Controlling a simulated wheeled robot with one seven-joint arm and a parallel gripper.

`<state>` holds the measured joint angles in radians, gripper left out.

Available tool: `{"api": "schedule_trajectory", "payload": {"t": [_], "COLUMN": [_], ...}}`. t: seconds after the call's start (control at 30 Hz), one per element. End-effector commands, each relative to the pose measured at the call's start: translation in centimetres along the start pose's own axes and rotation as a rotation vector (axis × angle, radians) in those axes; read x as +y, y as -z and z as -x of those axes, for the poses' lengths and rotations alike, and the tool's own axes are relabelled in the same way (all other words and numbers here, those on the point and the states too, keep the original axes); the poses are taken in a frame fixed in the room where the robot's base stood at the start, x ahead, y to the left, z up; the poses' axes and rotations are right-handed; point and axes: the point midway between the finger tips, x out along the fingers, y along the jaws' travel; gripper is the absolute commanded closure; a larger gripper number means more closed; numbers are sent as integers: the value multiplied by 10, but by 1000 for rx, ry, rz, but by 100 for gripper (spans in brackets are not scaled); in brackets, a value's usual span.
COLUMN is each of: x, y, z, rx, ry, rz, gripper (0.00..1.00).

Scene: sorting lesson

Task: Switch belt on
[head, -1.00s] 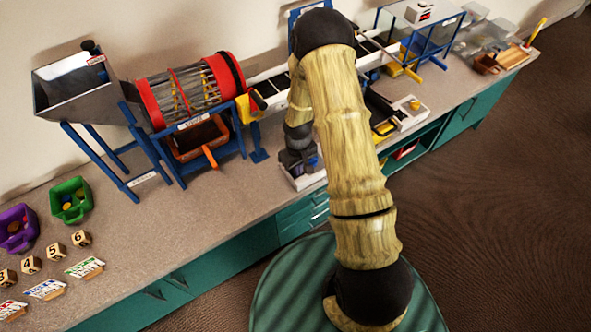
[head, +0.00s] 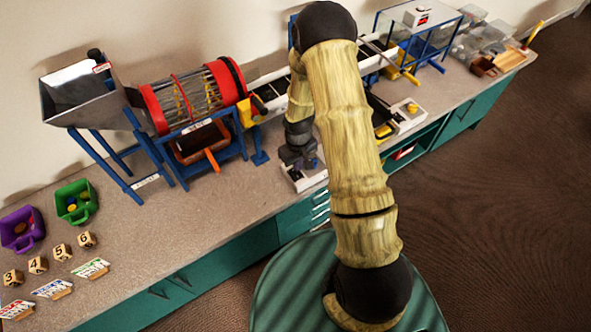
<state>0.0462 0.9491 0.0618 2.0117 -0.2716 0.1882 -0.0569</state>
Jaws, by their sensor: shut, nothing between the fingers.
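The belt (head: 272,94) is a dark band between pale rails, running from the red drum toward the back right; my arm hides its middle. My gripper (head: 298,163) is dark and small in the head view. It is shut and empty, pointing down over a pale control box (head: 310,183) at the counter's front edge. The gripper covers much of that box, so its switch cannot be made out, and I cannot tell whether the fingers touch it. Whether the belt runs is not visible.
A red drum sieve (head: 195,95) and a metal hopper (head: 80,90) stand left on blue frames. Purple (head: 22,232) and green bins (head: 77,203) and numbered blocks (head: 62,252) are at far left. Another pale box (head: 408,115) with a yellow knob stands right of my arm.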

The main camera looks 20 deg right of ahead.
Motion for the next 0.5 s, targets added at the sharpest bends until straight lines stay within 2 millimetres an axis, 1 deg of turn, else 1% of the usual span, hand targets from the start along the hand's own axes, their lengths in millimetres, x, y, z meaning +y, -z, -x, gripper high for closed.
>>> {"api": "schedule_trajectory", "payload": {"t": [0.03,0.3,0.4,0.5], "x": [0,0,0,0], "y": [0,0,0,0], "z": [6,23,28,30], "rx": [0,0,0,-1], "ry": [0,0,0,0], "rz": [0,0,0,1], "gripper": [100,100,100,100]}}
